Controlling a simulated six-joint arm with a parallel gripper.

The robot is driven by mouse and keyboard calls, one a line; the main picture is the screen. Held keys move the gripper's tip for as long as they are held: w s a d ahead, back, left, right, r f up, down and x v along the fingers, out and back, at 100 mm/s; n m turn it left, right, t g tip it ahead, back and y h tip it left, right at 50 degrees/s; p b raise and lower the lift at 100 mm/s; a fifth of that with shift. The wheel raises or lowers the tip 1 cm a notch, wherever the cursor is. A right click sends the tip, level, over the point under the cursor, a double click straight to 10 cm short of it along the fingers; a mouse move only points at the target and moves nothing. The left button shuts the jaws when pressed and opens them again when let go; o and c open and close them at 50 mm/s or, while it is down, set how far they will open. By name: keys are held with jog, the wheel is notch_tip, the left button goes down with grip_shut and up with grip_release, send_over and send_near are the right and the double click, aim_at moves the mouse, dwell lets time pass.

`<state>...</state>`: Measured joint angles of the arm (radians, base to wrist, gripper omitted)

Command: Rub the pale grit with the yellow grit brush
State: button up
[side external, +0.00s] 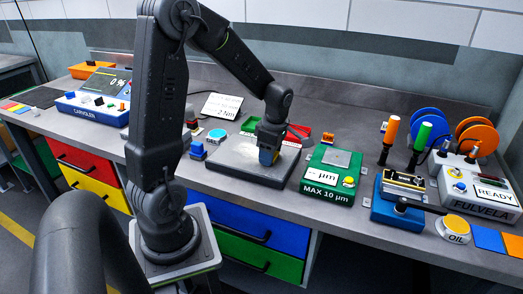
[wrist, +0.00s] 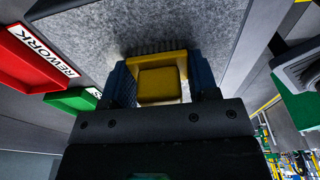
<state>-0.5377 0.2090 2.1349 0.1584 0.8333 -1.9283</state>
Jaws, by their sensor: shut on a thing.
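My gripper (side external: 268,153) is low over the grey stone plate (side external: 228,167) in the middle of the bench. It is shut on the yellow grit brush (wrist: 162,84), which sits between two blue ridged fingers in the wrist view. In the side view only a bit of yellow shows at the fingertips. A lighter patch, perhaps the pale grit (side external: 289,153), shows on the plate right of the gripper. The plate's speckled face (wrist: 170,25) fills the top of the wrist view. I cannot tell whether the brush touches it.
A green "MAX 10 µm" gauge (side external: 327,189) stands close right of the plate. Red REWORK (wrist: 32,62) and green (wrist: 70,100) trays lie beside the plate.

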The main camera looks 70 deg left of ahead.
aim_at(237, 147)
jog(key=shift+w+d, duration=0.6)
jog(key=shift+w+a, duration=0.4)
jog(key=shift+a, duration=0.15)
jog(key=shift+s+a, duration=4.8)
jog(key=shift+s, duration=0.15)
jog(key=shift+w+a, duration=0.1)
jog(key=shift+a, duration=0.15)
jog(key=shift+w, duration=0.6)
jog(key=shift+w+d, duration=4.75)
jog(key=shift+d, duration=0.05)
jog(key=shift+s+r, duration=0.1)
jog(key=shift+r, duration=3.9)
jog(key=shift+a, duration=0.1)
